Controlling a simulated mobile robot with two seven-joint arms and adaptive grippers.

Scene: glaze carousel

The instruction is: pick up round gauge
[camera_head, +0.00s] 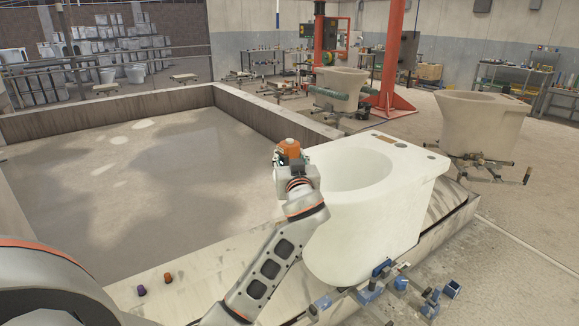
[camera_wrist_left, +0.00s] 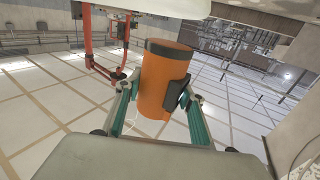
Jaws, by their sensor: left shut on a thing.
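The round gauge (camera_wrist_left: 160,80) is an orange cylinder with a dark brown end. In the left wrist view it stands between the two green-sided fingers, a dark pad touching its right side. My left gripper (camera_wrist_left: 160,105) is shut on it. My right gripper is in neither view.
The unglazed white toilet bowl (camera_head: 365,220) stands close on the right of my arm, on a stand with blue clamps (camera_head: 375,280). A low-walled basin (camera_head: 150,180) lies left. A small orange piece (camera_head: 168,277) and purple piece (camera_head: 141,290) sit on its near ledge. More bowls (camera_head: 480,122) stand behind.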

